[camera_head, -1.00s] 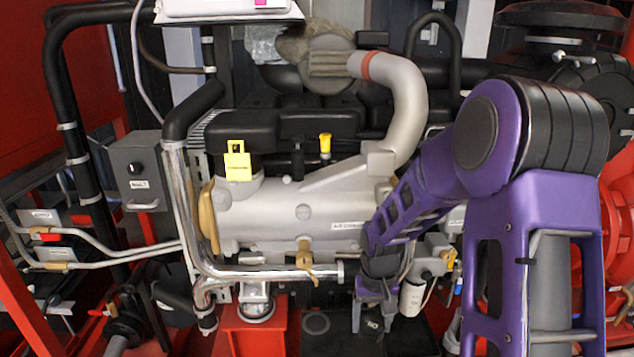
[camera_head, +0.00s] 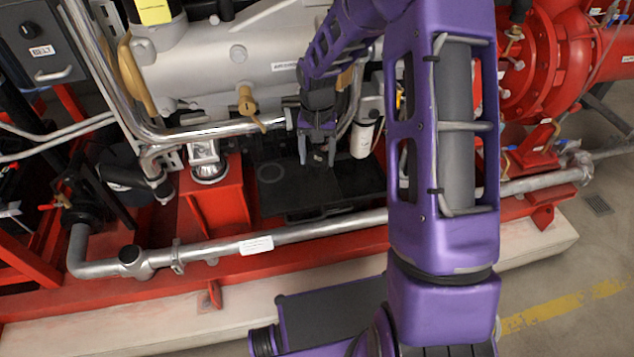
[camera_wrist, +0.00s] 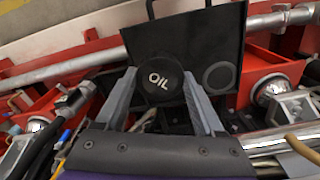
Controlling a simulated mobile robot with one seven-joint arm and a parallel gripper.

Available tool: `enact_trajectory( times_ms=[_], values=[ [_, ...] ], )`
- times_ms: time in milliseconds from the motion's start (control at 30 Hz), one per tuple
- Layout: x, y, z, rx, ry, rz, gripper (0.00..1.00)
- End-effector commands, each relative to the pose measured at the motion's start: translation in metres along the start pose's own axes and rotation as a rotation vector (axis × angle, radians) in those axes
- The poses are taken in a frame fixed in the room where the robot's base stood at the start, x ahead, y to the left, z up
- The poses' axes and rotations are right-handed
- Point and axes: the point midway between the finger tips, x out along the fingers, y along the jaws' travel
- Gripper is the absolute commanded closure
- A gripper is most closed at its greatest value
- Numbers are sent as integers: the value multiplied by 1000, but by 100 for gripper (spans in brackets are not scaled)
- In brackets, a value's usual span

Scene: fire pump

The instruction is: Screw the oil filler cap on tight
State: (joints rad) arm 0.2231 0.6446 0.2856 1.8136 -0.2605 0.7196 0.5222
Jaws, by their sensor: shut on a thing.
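The round black oil filler cap (camera_wrist: 160,78) has "OIL" in white on its top and sits between my gripper's fingers (camera_wrist: 160,97) in the wrist view. My gripper is shut on its sides. In the head view, my gripper (camera_head: 318,150) points down below the grey engine, and the cap shows small and dark (camera_head: 319,158) between the fingertips. A flat black tray with a handle (camera_head: 345,180) is below. The cap hides what is right under it, so I cannot tell whether it touches the tray. I cannot make out the filler opening.
A ring mark (camera_wrist: 218,77) lies on the tray beside the cap. The grey engine (camera_head: 215,65) and a chrome pipe (camera_head: 215,129) are close to my gripper. A white filter (camera_head: 362,138) stands just right of it. A red bracket (camera_head: 215,195) is to the left.

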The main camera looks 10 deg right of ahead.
Motion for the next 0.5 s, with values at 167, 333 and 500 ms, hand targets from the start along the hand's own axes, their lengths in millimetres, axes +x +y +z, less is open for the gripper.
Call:
enact_trajectory(
  times_ms=[167,333,500],
  values=[
    [33,0,1,0,-4,0,94],
    [49,0,1,0,-2,0,94],
    [76,0,1,-1,-3,0,94]
  ],
)
